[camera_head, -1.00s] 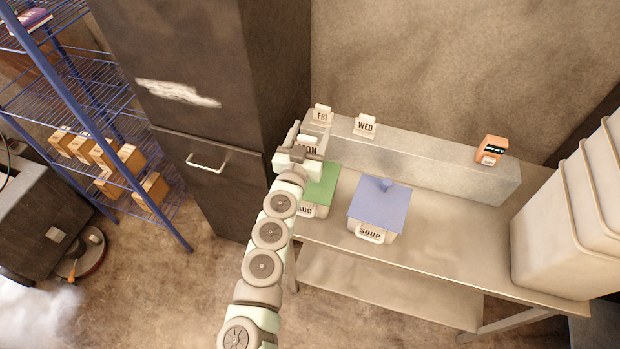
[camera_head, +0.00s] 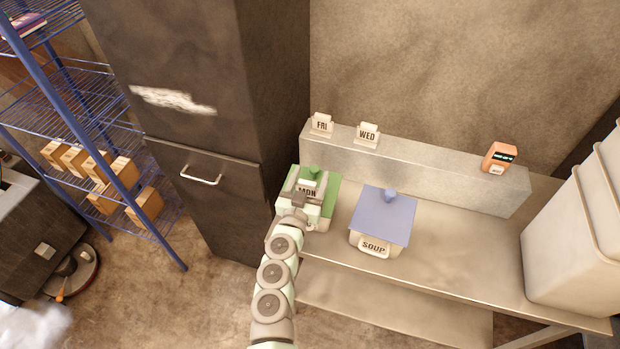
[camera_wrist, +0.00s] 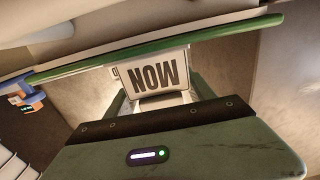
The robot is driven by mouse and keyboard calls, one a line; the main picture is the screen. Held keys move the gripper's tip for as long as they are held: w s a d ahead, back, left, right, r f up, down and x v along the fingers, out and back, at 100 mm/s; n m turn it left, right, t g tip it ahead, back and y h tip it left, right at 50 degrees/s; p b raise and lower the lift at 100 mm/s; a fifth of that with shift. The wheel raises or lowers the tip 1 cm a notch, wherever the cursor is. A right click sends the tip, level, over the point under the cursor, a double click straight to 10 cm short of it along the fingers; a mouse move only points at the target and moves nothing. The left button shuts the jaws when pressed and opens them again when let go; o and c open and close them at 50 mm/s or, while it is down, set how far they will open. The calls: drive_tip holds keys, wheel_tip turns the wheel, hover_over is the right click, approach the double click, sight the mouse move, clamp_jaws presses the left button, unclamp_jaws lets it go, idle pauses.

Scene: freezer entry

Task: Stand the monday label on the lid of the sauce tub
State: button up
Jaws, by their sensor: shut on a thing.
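My gripper (camera_head: 309,200) is shut on the monday label (camera_head: 306,191), a small pale block marked MON. The label also shows in the wrist view (camera_wrist: 153,74), with its letters upside down there. The sauce tub's green lid (camera_head: 328,190), with a green knob (camera_head: 313,170), lies under and around the gripper at the left end of the table. The lid's green edge (camera_wrist: 215,39) crosses the wrist view just above the label in the picture. I cannot tell whether label and lid touch. My gripper hides the tub's front and its lettering.
The soup tub (camera_head: 374,247) with its blue lid (camera_head: 383,215) stands just to the right. Behind is a grey ledge (camera_head: 430,167) bearing the FRI label (camera_head: 321,125), the WED label (camera_head: 367,134) and an orange device (camera_head: 499,157). A dark cabinet (camera_head: 205,140) stands to the left.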

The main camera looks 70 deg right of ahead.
drive_tip(key=o, duration=1.3)
drive_tip(key=shift+a, duration=0.15)
drive_tip(key=a, duration=0.3)
drive_tip(key=s+a, duration=0.1)
drive_tip(key=a, duration=0.6)
drive_tip(key=shift+s+a, duration=0.15)
drive_tip(key=shift+s, duration=0.05)
drive_tip(key=shift+s+a, duration=0.2)
drive_tip(key=shift+a, duration=0.5)
